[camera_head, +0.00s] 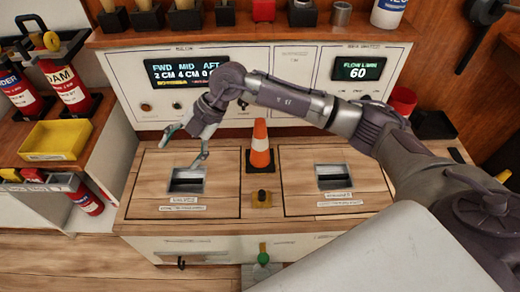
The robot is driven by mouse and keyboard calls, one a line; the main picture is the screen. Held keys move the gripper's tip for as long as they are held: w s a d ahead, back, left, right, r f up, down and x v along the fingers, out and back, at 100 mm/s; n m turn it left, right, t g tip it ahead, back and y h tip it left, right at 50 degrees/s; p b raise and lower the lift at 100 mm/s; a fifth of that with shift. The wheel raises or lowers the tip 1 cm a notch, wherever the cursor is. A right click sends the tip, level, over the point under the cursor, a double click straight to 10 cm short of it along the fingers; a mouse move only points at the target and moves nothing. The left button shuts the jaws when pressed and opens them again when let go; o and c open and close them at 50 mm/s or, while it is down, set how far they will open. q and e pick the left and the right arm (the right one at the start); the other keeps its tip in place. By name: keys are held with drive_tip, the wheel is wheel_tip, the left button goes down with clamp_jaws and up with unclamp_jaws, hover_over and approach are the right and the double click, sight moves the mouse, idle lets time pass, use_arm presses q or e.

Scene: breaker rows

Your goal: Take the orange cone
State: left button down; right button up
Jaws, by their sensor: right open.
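The orange cone (260,146) stands upright on the wooden counter (230,217), between two hatch panels. It has a white band and a dark square base. My right arm reaches in from the right and passes behind and above the cone. My right gripper (182,148) is open and empty. It hangs to the left of the cone, above the left hatch panel (150,190), apart from the cone. My left gripper is not in view.
A yellow block with a black knob (262,198) sits just in front of the cone. The panel with displays (187,70) rises behind. Red extinguishers (66,86) and a yellow bin (56,140) are at the left. The right hatch panel (298,199) is clear.

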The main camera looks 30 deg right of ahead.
drive_tip(key=w+d+m+h, duration=0.1)
drive_tip(key=w+d+h, duration=0.15)
drive_tip(key=d, duration=0.35)
drive_tip(key=w+d+m+h, duration=0.1)
drive_tip(key=w+d+h, duration=0.1)
drive_tip(key=d+h, duration=0.35)
drive_tip(key=m+h, duration=0.2)
drive_tip(key=m, duration=0.1)
approach(259, 121)
drive_tip(key=f, duration=0.3)
drive_tip(key=d+f+b, duration=0.1)
drive_tip(key=f, duration=0.5)
drive_tip(key=shift+w+d, duration=0.15)
drive_tip(key=shift+d, duration=0.15)
drive_tip(key=shift+f+b, duration=0.3)
drive_tip(key=shift+f, duration=0.2)
wheel_tip(259, 121, down, 5)
drive_tip(key=shift+w+d+r+b, duration=0.1)
drive_tip(key=shift+d+r+b, duration=0.1)
drive_tip(key=shift+b, duration=0.5)
drive_tip(key=shift+f, duration=0.2)
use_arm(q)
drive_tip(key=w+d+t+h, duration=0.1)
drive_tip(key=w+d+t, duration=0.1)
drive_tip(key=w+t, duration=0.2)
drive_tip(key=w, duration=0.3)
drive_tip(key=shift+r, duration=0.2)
use_arm(e)
clamp_jaws()
